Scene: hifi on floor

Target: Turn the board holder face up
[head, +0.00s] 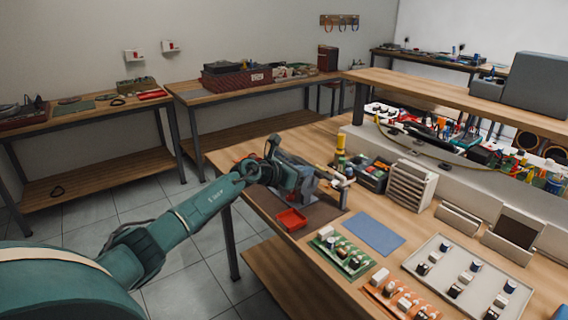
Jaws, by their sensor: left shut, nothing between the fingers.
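My left arm reaches in from the lower left over the near left part of the wooden workbench. My left gripper (345,183) is above the brown mat (322,213), with its fingers closed and nothing between them. A grey-blue upright piece (309,187) stands on the mat right by the gripper and is partly hidden by it. It may be the board holder, but I cannot tell for sure or see which face is up. A green board (342,254) with parts on it lies nearer on the bench. My right gripper is not in view.
A red tray (291,219) sits on the mat's near edge. A blue mat (374,232), an orange board (402,299) and a white parts tray (420,275) lie to the right. A beige slotted rack (411,187) and a dark bin (372,176) stand behind.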

